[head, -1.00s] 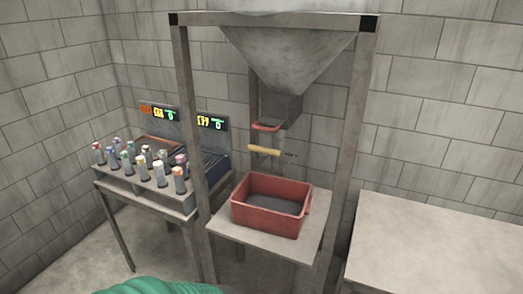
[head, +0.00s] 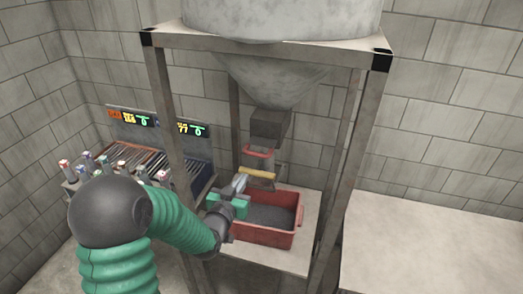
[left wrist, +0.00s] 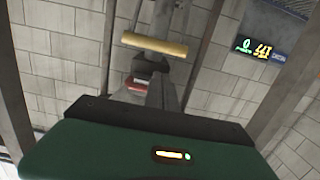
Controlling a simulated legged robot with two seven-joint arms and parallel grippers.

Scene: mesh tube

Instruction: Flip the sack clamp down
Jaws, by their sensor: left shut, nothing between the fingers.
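Below the hopper's dark spout (head: 270,125) are a red handle (head: 258,152) and, lower, a yellow bar (head: 258,174). I cannot tell which of these belongs to the sack clamp. My left gripper (head: 240,184) is shut and empty, just left of and slightly below the yellow bar in the head view. Whether it touches the bar is unclear. In the left wrist view the yellow bar (left wrist: 154,45) lies across the upper middle, and a red part (left wrist: 140,83) shows below it beside the grey fingers. My right gripper is in neither view.
A red crate (head: 296,222) with dark contents stands on a shelf (head: 304,250) under the hopper (head: 262,72). Metal frame posts (head: 340,160) flank it. A table with several bottles (head: 70,170) is at left. A bare table (head: 430,245) is at right.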

